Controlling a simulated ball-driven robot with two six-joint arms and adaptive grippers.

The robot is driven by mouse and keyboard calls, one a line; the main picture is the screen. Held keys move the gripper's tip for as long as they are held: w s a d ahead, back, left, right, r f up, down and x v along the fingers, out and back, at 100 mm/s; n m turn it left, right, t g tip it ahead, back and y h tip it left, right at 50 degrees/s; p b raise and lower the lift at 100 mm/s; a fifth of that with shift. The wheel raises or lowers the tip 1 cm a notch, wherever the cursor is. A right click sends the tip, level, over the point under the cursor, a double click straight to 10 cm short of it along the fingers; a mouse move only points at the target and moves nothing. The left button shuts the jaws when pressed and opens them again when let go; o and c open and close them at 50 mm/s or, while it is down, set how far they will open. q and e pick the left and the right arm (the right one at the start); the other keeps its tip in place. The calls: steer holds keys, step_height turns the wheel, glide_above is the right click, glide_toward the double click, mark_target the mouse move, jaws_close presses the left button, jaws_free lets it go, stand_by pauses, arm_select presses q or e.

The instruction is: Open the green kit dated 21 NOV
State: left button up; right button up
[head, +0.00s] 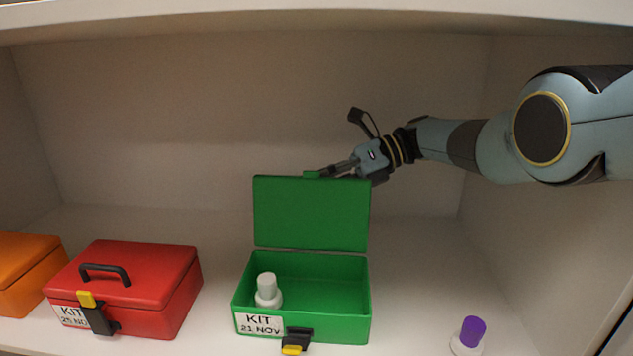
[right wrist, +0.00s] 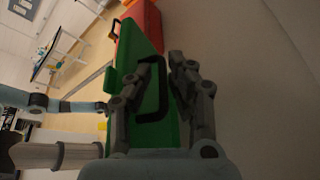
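The green kit (head: 352,305) stands on the shelf with its label (head: 259,324) reading KIT 21 NOV. Its lid (head: 312,213) is raised and stands about upright at the back edge. The black and yellow latch (head: 296,341) hangs down at the front. A white bottle (head: 267,291) stands inside. My right gripper (head: 335,170) is at the lid's top edge. In the right wrist view its fingers (right wrist: 160,72) are apart, with the green lid (right wrist: 124,62) and its black handle (right wrist: 151,118) between or just beyond them. Whether they touch is unclear. My left gripper is not in view.
A closed red kit (head: 140,268) with a black handle and a partly hidden date label stands to the left. An orange kit (head: 24,270) is at the left edge. A purple-capped white bottle (head: 472,335) is at front right. Side walls and the shelf above bound the space.

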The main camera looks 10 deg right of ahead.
steer(key=v, duration=0.7)
steer(key=shift+d, duration=0.2)
steer(key=shift+w, duration=0.1)
